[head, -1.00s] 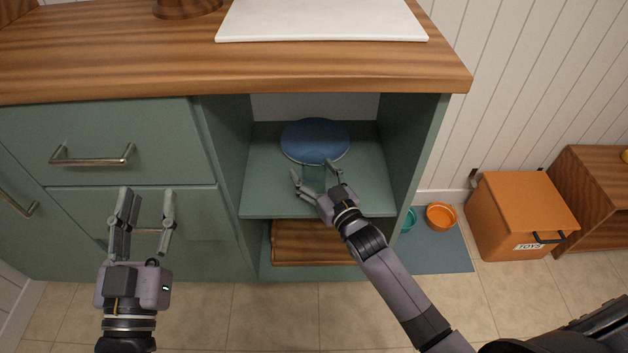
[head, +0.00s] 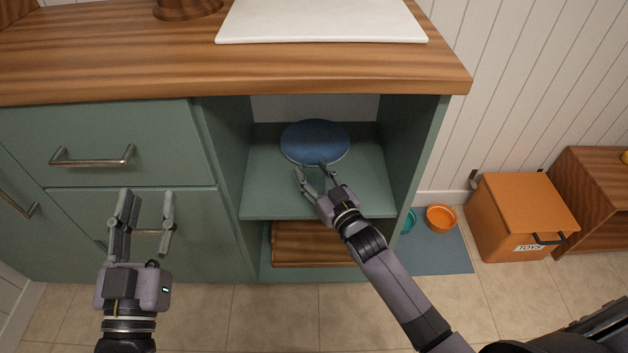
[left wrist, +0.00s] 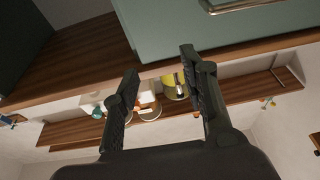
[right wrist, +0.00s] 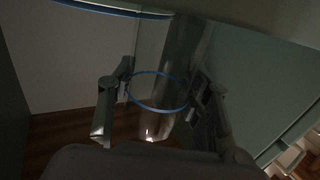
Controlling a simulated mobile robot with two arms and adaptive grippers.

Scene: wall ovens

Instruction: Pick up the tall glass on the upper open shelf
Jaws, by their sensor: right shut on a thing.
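The tall glass is clear with a blue rim (right wrist: 158,108). In the right wrist view it stands between the two fingers of my right gripper (right wrist: 160,90), which is shut on it. In the head view my right gripper (head: 313,172) is over the front part of the upper open shelf (head: 265,185), just in front of a blue plate or disc (head: 315,140). The glass is see-through and hard to make out there. My left gripper (head: 147,196) is open and empty in front of the drawers.
The wooden countertop (head: 240,75) overhangs the shelf, with a white board (head: 322,20) on it. Shelf side walls stand close on both sides. A wooden board (head: 310,243) lies on the lower shelf. An orange toy box (head: 515,215) and orange bowl (head: 440,217) are on the floor.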

